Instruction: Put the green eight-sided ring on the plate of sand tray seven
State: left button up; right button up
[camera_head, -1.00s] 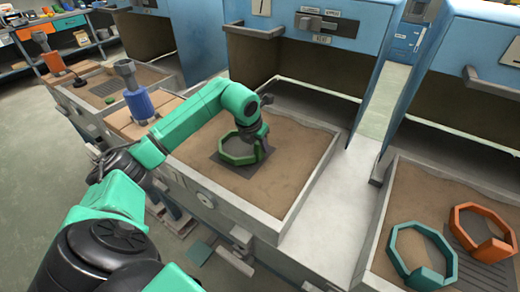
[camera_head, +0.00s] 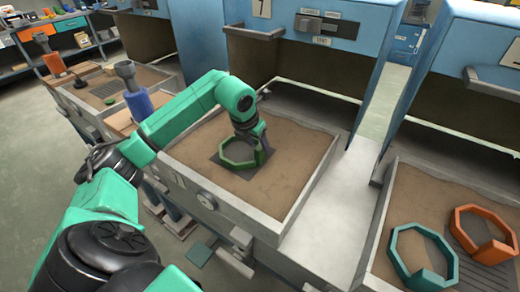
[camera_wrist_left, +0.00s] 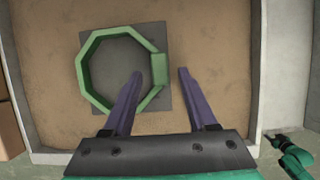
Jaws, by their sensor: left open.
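The green eight-sided ring (camera_head: 226,164) lies flat on the dark square plate (camera_head: 232,176) in the sand tray under the panel marked 7. In the left wrist view the ring (camera_wrist_left: 88,72) lies over the plate (camera_wrist_left: 125,55), its left side reaching about the plate's left edge. My left gripper (camera_head: 262,148) is over the ring's right side. In the left wrist view its fingers (camera_wrist_left: 158,78) are open, one on each side of the ring's thick block (camera_wrist_left: 159,68). I cannot tell whether they touch it. My right arm's end (camera_wrist_left: 278,138) shows small at the lower right of the wrist view.
The tray's walls (camera_head: 310,190) surround the sand. A pale ledge (camera_head: 335,205) separates it from the right tray, which holds a teal ring (camera_head: 397,262) and an orange ring (camera_head: 488,212). Blue cabinets (camera_head: 300,30) stand behind. A blue cylinder-shaped tool (camera_head: 138,100) stands at the left.

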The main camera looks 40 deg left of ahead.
pick_arm(q)
jog(key=v, duration=0.7)
jog(key=shift+r, duration=0.25)
jog(key=shift+s, duration=0.1)
